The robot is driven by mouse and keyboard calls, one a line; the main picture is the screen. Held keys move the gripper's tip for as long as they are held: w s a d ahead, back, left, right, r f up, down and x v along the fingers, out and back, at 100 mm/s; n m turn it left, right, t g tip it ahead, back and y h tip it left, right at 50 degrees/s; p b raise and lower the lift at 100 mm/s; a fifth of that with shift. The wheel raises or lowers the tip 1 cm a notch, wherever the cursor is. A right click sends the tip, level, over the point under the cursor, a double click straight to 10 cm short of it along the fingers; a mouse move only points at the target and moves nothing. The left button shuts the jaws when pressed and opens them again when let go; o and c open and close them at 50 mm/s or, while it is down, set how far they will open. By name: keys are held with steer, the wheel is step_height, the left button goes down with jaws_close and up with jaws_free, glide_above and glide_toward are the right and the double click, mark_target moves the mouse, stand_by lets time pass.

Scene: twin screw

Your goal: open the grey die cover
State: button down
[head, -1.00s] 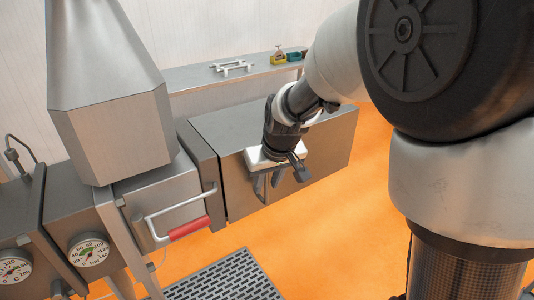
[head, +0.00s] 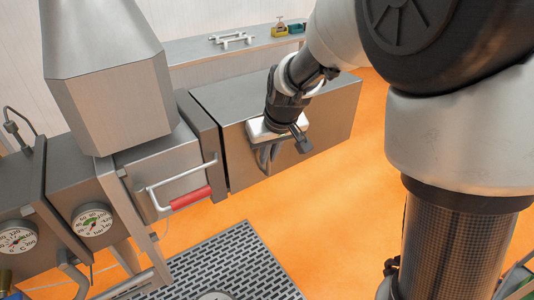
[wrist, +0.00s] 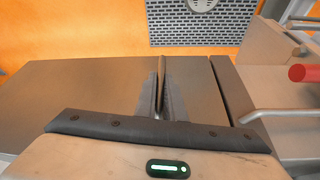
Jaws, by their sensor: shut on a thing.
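A long grey box (head: 320,108), which I take to be the die cover, stands on the right of the machine in the head view. It looks closed. It fills the middle of the wrist view (wrist: 75,95). My gripper (head: 277,158) is at its front face near the left end. The gripper points down, shut on a narrow upright part, seemingly a handle. In the wrist view my fingers (wrist: 162,98) come together at that edge. The held part is mostly hidden by the fingers.
A square door with a white handle and red grip (head: 190,198) is left of the box, below a large metal hopper (head: 105,90). Pressure and temperature gauges (head: 92,220) are farther left. A perforated mat (head: 235,258) lies on the orange floor. A shelf (head: 190,72) is behind.

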steer(key=w+d, duration=0.5)
steer(key=d, duration=0.3)
steer(key=w+d, duration=0.5)
steer(key=d, duration=0.3)
steer(key=w+d+b, duration=0.1)
steer(key=w+d, duration=0.5)
steer(key=d, duration=0.2)
steer(key=c, duration=1.8)
jaws_free()
steer(key=shift+c, duration=0.2)
steer(key=v, duration=1.7)
steer(key=shift+s+r+p, duration=0.15)
steer(key=shift+p, duration=0.3)
